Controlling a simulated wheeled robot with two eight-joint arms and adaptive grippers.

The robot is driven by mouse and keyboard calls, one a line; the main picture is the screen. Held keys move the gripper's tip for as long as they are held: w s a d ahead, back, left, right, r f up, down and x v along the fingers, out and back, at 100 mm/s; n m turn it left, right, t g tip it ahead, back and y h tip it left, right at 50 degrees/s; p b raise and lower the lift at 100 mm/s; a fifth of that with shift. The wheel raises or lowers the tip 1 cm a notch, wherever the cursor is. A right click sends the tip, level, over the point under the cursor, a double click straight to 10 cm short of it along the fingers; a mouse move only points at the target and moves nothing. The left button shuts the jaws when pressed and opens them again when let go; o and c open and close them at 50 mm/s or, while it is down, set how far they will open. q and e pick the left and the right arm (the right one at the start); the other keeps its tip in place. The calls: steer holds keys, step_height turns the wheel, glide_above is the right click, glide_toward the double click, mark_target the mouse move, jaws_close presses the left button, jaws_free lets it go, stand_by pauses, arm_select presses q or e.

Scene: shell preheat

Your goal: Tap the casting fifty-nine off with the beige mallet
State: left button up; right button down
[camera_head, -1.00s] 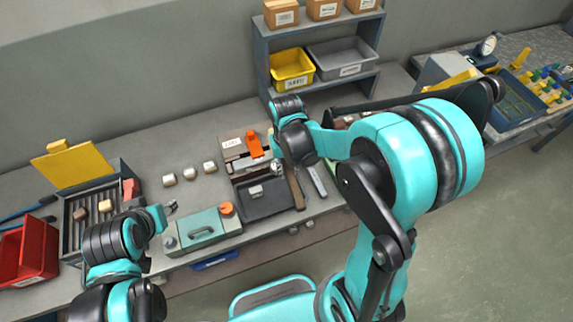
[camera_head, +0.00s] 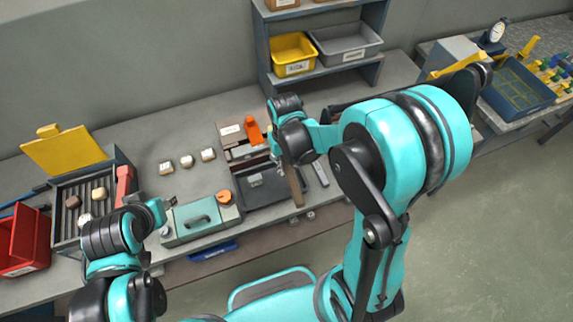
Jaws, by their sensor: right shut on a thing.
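My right gripper (camera_head: 277,166) is low over the dark tray (camera_head: 275,195) in the middle of the bench, partly hidden by its own wrist. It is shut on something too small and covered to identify. A small grey piece with a pale label (camera_head: 255,181) lies in the tray, left of the gripper; I cannot read a number on it. A long brown bar, like a handle (camera_head: 296,187), runs along the tray's right edge; whether it belongs to the mallet is unclear. My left gripper (camera_head: 169,201) is beside the teal box (camera_head: 195,216), its fingers too small to judge.
Three pale blocks (camera_head: 187,161) stand behind the teal box. An open box with a yellow lid (camera_head: 65,151) holds pieces on slats at left, beside a red bin (camera_head: 22,240). An orange object (camera_head: 253,130) stands behind the tray. A shelf with a yellow bin (camera_head: 292,54) is behind.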

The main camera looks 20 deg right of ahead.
steer(key=shift+f, duration=0.1)
step_height(320, 180, down, 6)
steer(key=b, duration=0.6)
steer(key=shift+f, duration=0.25)
step_height(320, 180, up, 11)
steer(key=p, duration=0.8)
steer(key=shift+f, duration=0.1)
